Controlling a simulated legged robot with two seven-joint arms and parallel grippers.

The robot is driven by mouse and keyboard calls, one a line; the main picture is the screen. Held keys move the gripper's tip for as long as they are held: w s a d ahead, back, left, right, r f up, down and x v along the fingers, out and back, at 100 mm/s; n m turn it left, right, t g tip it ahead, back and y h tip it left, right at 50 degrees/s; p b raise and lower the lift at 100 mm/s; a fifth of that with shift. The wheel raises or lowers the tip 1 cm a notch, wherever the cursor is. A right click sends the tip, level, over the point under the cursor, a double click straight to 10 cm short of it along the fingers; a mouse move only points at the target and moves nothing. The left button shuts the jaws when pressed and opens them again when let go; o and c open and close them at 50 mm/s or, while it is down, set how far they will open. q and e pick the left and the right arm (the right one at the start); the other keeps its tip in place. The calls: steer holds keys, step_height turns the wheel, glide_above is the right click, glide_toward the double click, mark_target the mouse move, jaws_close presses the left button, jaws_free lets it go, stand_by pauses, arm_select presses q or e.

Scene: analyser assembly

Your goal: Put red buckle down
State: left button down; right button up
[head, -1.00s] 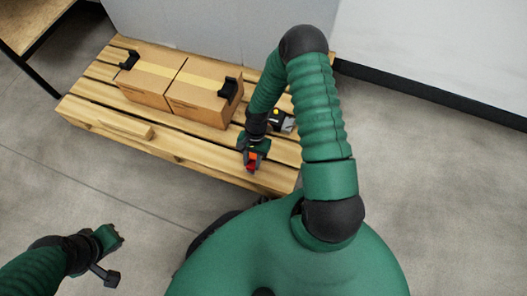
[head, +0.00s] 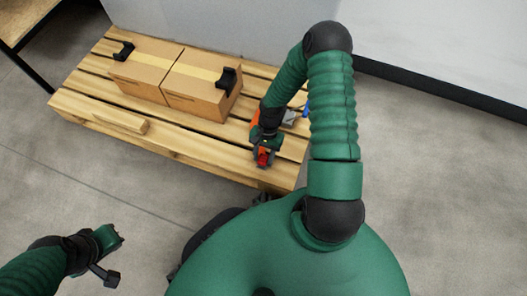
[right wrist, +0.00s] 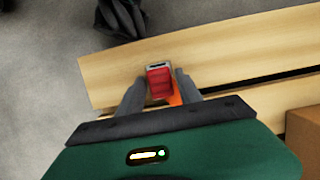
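The red buckle (head: 263,157) is at the front right part of the wooden pallet (head: 190,150). In the right wrist view the red buckle (right wrist: 159,82) sits between the two grey fingers of my right gripper (right wrist: 160,84), with an orange strap (right wrist: 175,97) beside it. My right gripper (head: 264,150) looks shut on the buckle, over or at the pallet boards. I cannot tell whether the buckle touches the wood. My left gripper (head: 112,255) is at the lower left, away from the pallet, and looks empty. Its finger gap is not clear.
Two cardboard boxes (head: 150,85) with black holders stand on the pallet, left of my right gripper. A grey item (head: 289,117) and a blue piece (head: 306,108) are partly hidden behind my right arm. A wooden slat piece (head: 120,122) lies at the front left. A grey wall is behind.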

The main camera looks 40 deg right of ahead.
steer(key=shift+o, duration=0.6)
steer(key=p+v, duration=0.8)
steer(key=v, duration=0.4)
steer(key=s+a+r+n+t+h, duration=0.1)
steer(key=a+r+n+t, duration=0.1)
steer(key=a+r+n, duration=0.4)
steer(key=s+a+r+n+t+h, duration=0.1)
steer(key=a+r+n, duration=0.5)
steer(key=r, duration=0.9)
steer(key=shift+a+r+n+t+h, duration=0.3)
steer(key=shift+a+t+h, duration=0.2)
steer(key=shift+a+t, duration=0.15)
